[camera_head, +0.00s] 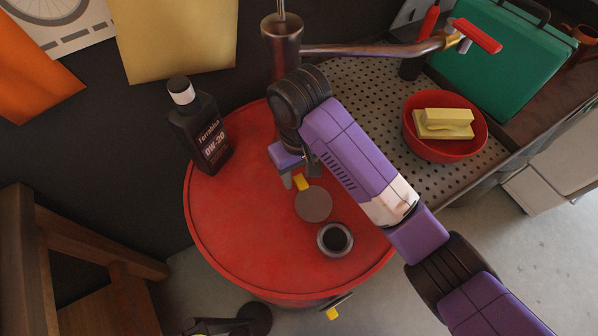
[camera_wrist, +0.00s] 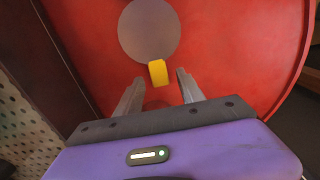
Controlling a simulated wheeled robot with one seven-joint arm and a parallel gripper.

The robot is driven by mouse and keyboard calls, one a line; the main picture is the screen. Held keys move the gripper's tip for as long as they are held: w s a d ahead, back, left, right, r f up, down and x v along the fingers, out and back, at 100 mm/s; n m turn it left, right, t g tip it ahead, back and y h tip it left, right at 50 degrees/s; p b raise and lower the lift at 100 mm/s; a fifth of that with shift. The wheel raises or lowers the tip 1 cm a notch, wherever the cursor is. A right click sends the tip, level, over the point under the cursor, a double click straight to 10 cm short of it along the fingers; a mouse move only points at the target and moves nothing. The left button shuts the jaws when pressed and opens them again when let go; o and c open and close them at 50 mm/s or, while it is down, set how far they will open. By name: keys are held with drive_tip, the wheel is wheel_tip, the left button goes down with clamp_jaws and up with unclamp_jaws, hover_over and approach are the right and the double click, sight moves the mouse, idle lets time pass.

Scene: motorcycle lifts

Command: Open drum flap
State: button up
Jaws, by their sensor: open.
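The red drum (camera_head: 225,215) stands upright, and its red top also fills much of the wrist view (camera_wrist: 235,50). A round grey flap (camera_head: 313,205) lies flat on the drum top; it shows in the wrist view (camera_wrist: 149,32) too. A yellow tab (camera_head: 302,183) sits at the flap's edge, seen also in the wrist view (camera_wrist: 158,72). My gripper (camera_wrist: 157,80) is open, its two grey fingers either side of the tab's near end, with gaps on both sides. In the head view my gripper (camera_head: 293,178) is partly hidden by my arm.
A dark oil bottle (camera_head: 200,130) stands on the drum top at the left. A round dark-centred opening (camera_head: 335,239) is near the flap. A metal pump pipe (camera_head: 370,50) rises behind. A red bowl (camera_head: 445,130) with yellow sponges sits on the perforated bench at right.

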clamp_jaws()
idle(1.4)
